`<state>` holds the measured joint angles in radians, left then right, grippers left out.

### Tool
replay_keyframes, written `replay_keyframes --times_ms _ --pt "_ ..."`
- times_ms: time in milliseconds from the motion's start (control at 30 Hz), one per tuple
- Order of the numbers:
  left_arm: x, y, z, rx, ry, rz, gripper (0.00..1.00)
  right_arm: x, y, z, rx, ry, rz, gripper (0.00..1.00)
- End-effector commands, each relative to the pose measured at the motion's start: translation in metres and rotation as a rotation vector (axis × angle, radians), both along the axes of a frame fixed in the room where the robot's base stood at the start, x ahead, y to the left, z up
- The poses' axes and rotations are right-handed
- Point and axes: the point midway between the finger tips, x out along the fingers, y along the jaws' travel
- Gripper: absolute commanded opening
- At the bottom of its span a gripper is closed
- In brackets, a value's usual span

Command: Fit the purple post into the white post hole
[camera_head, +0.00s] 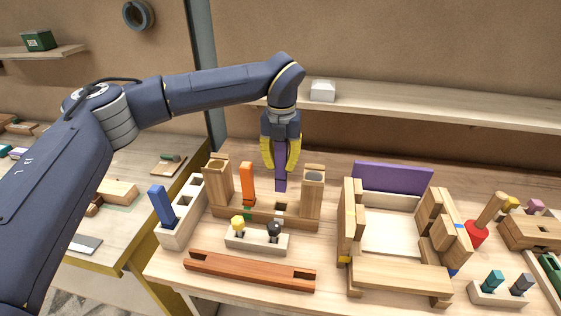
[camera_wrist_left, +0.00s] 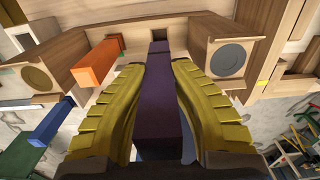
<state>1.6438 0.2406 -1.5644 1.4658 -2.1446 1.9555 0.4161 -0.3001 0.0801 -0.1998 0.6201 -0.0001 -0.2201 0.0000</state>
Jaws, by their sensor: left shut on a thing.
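My left gripper (camera_head: 280,165), with yellow fingers, is shut on the purple post (camera_head: 280,180) and holds it upright. The post's lower end hangs above the wooden stand's base, between its two uprights. In the left wrist view the purple post (camera_wrist_left: 162,100) lies between the yellow fingers (camera_wrist_left: 160,85), its far end close to a dark square hole (camera_wrist_left: 161,34) in the wood. In the head view this hole (camera_head: 280,208) shows just below the post; I cannot clearly make out a white marking on it. My right gripper is not in view.
An orange post (camera_head: 247,182) stands left of the purple one. A white block (camera_head: 178,232) holds a blue post (camera_head: 161,203). A pale block with yellow and black pegs (camera_head: 258,243) and a reddish bar (camera_head: 250,271) lie in front. A wooden frame (camera_head: 400,275) stands right.

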Motion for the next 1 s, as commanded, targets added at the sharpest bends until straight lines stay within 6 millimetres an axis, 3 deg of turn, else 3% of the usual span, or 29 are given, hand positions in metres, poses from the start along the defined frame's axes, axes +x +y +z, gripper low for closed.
replay_keyframes --times_ms 700,1000 --pt "0.0 0.0 -0.046 0.0 -0.001 -0.001 0.0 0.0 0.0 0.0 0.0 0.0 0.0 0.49" --pt "0.0 0.0 -0.056 0.0 -0.001 -0.001 0.0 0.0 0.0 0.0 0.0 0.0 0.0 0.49"
